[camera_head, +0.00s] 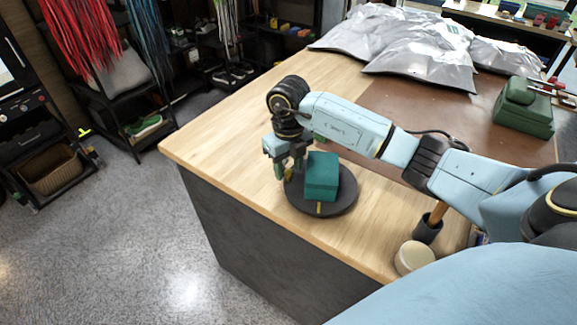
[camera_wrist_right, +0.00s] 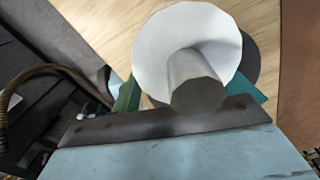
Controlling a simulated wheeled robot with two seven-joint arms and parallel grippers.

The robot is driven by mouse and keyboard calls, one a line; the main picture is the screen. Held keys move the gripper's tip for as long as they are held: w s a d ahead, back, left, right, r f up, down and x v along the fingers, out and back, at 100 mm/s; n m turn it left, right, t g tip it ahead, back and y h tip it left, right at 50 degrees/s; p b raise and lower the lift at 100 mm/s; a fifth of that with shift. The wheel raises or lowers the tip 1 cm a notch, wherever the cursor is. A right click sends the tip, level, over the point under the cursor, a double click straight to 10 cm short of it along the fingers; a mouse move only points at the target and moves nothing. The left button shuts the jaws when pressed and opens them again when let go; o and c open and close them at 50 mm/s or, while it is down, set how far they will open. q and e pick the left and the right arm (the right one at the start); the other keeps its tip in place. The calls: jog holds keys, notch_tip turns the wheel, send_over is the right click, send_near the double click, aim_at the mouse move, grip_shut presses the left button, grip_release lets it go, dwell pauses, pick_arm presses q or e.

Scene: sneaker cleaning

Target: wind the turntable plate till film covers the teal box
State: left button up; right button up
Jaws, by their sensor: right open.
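The teal box (camera_head: 321,177) stands on the dark round turntable plate (camera_head: 335,205), which has a small yellow mark near its front edge. No film shows on the box's visible faces. My right gripper (camera_head: 288,171) is open and points down at the plate's left side, beside the box; I cannot tell whether it touches the plate. In the right wrist view, a pale disc with a grey cylinder (camera_wrist_right: 197,85) hides most of the plate (camera_wrist_right: 250,62) and box; I cannot tell what it is. My left gripper is out of view.
The wooden table (camera_head: 225,135) has bare surface left of the plate. A dark cup (camera_head: 428,230) with a wooden handle and a cream round object (camera_head: 414,257) stand near the front edge. Silver bags (camera_head: 420,55) lie at the back; a green case (camera_head: 522,112) is at right.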

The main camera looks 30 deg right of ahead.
jog(key=shift+f, duration=0.4)
jog(key=shift+c, duration=0.4)
grip_shut()
